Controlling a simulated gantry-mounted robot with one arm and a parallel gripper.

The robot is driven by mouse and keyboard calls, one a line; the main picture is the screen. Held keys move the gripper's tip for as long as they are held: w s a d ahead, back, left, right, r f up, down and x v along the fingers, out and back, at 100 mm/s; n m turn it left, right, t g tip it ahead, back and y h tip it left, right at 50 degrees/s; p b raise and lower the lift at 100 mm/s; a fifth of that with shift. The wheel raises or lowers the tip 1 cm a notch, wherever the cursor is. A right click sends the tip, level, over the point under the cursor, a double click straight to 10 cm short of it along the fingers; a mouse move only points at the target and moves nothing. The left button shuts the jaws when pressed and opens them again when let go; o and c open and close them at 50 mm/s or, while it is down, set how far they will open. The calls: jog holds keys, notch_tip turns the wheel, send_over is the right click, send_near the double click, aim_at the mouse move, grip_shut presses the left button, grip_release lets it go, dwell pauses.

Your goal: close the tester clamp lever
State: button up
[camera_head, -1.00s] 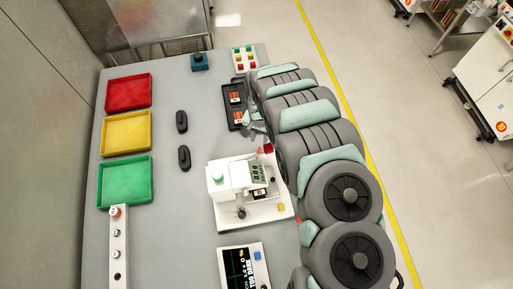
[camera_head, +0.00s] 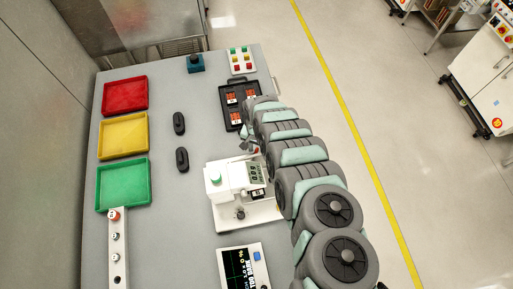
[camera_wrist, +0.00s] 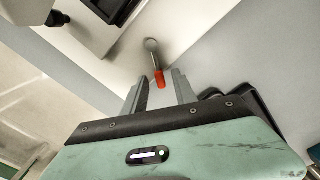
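The white tester (camera_head: 228,204) stands on the grey bench with a small display on its upper part. Its clamp lever (camera_wrist: 153,52) shows in the wrist view as a thin metal arm with a rounded end and a red-orange tip (camera_wrist: 160,79). My gripper (camera_wrist: 160,92) is open, with one finger on each side of the red tip. The fingers look apart from the tip; whether they touch it is hard to tell. In the head view my gripper (camera_head: 248,145) is at the tester's back right corner, and my arm partly hides the lever there.
A black tray (camera_head: 227,91) with several orange-red parts lies behind the tester. Red (camera_head: 124,95), yellow (camera_head: 122,135) and green (camera_head: 121,185) bins line the left. Two black oblong pieces (camera_head: 179,123) lie between. A monitor (camera_head: 244,268) stands in front.

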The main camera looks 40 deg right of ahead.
jog(key=shift+c, duration=0.4)
grip_shut()
